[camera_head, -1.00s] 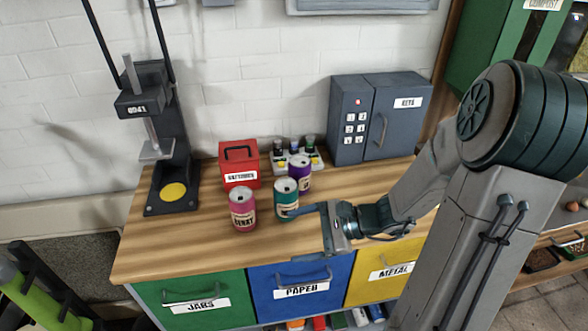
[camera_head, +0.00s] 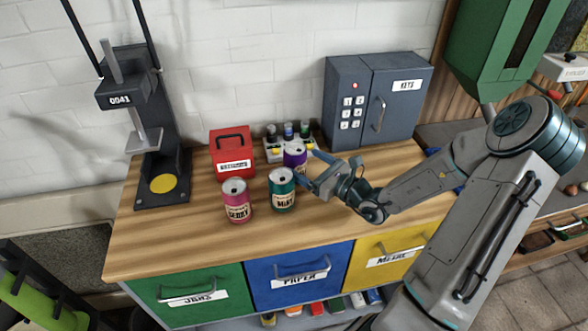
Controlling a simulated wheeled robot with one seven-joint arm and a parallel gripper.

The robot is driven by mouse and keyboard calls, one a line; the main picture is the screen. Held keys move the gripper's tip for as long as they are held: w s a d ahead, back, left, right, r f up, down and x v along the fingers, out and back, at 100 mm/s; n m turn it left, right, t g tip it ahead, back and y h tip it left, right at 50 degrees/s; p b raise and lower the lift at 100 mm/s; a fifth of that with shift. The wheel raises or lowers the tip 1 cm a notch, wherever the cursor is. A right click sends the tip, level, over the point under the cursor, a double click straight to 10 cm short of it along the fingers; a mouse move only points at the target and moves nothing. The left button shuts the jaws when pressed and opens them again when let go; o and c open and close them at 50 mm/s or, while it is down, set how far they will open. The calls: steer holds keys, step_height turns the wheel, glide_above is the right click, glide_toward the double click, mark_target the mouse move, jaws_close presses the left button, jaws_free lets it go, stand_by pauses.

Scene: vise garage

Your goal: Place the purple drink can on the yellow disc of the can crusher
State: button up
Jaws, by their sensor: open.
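The purple drink can (camera_head: 294,155) stands upright on the wooden counter, behind the teal can and in front of the small bottle rack. My gripper (camera_head: 305,166) is open beside it, with its fingers reaching toward it from the right and front. One finger shows at the can's right side; the other is near its lower front, between it and the teal can. I cannot tell whether either finger touches the can. The can crusher (camera_head: 140,125) stands at the counter's left back, with its yellow disc (camera_head: 163,184) on the base, bare under the raised press plate.
A teal can (camera_head: 282,190) and a pink can (camera_head: 236,201) stand in front, close to the gripper's left. A red box (camera_head: 232,152) and a bottle rack (camera_head: 287,140) are behind. A grey key cabinet (camera_head: 375,100) stands at the back right. The counter's front left (camera_head: 165,235) is clear.

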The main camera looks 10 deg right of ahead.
steer(key=shift+f+p+x, duration=0.15)
steer(key=shift+p+x, duration=0.1)
steer(key=shift+x, duration=1.4)
steer(key=shift+f+p+x, duration=0.15)
steer(key=shift+p+x, duration=0.05)
steer(key=shift+x, duration=1.45)
steer(key=c, duration=1.1)
steer(key=shift+r, duration=0.1)
